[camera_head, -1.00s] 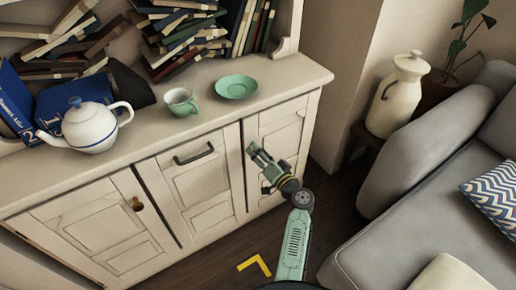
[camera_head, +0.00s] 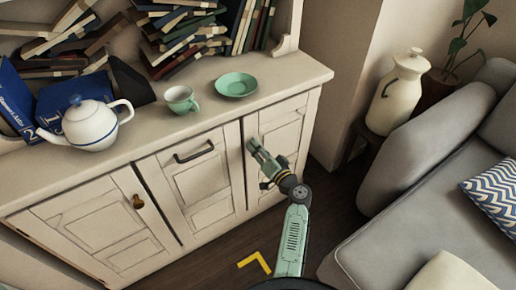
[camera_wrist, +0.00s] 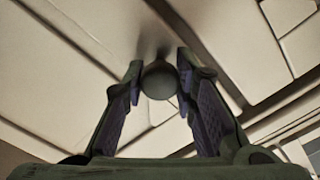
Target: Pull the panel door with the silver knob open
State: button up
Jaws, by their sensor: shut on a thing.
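The panel door (camera_head: 278,165) is the right-hand door of the cream cabinet and looks closed in the head view. My gripper (camera_head: 253,145) is at the upper left of this door, near its edge. In the wrist view, a round knob (camera_wrist: 159,80) sits between the two fingertips of my gripper (camera_wrist: 160,78), and the fingers are shut on it. The knob looks dark grey in the shade there. In the head view my gripper hides the knob.
The middle door has a dark bar handle (camera_head: 194,152), and the left door a brass knob (camera_head: 138,202). A teapot (camera_head: 90,127), a cup (camera_head: 180,99) and a green saucer (camera_head: 236,83) stand on the cabinet top. A grey sofa (camera_head: 430,200) is at right, with open floor between.

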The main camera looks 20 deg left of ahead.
grip_shut()
